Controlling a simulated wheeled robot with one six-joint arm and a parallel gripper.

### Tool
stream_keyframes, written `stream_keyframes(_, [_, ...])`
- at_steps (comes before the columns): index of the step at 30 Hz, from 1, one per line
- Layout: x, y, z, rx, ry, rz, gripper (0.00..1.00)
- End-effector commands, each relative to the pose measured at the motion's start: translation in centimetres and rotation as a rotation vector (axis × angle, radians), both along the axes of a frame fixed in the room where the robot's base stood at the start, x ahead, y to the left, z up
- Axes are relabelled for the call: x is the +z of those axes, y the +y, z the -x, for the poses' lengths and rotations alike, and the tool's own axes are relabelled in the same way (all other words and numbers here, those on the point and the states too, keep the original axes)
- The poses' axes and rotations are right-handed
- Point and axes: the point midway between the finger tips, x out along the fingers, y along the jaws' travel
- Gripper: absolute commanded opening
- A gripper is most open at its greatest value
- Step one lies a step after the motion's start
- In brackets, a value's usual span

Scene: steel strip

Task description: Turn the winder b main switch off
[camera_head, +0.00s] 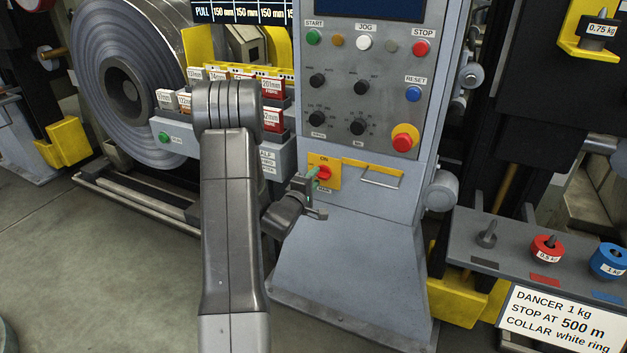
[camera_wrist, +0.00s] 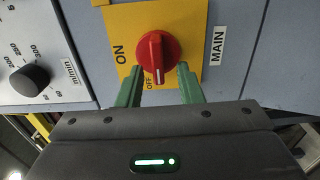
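The main switch is a red rotary knob (camera_head: 324,173) on a yellow plate (camera_head: 334,181), low on the grey console. In the wrist view the red knob (camera_wrist: 157,54) has a white mark at its lower end, pointing down beside the small OFF lettering. ON is at the plate's left and a MAIN label (camera_wrist: 217,47) at its right. My gripper (camera_wrist: 160,75) is open. Its green fingers stand either side of the knob's lower end, with yellow plate showing between. I cannot tell whether either finger touches the knob. In the head view my gripper (camera_head: 311,176) is at the plate's left.
A yellow-and-silver handle (camera_head: 378,174) sits right of the switch. Above are several buttons and dials, with a red emergency button (camera_head: 404,139). A shelf (camera_head: 515,259) with weights is at the right. A large steel coil (camera_head: 125,90) stands at the left.

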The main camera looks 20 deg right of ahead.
Motion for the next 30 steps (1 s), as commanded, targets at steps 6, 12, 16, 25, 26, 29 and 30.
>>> stream_keyframes(6, [0.1,0.0,0.0,0.000,-0.001,0.000,0.33])
stream_keyframes(12, [0.1,1.2,0.9,0.002,-0.001,-0.001,0.33])
stream_keyframes(16, [0.1,3.3,2.6,0.003,0.001,0.000,0.33])
stream_keyframes(25, [0.1,8.3,7.0,0.003,0.001,0.000,0.33])
stream_keyframes(26, [0.0,8.7,7.3,0.003,0.002,0.000,0.33])
stream_keyframes(29, [0.0,9.7,8.2,0.002,0.000,0.000,0.33])
stream_keyframes(30, [0.0,9.9,8.4,0.001,-0.001,-0.001,0.33])
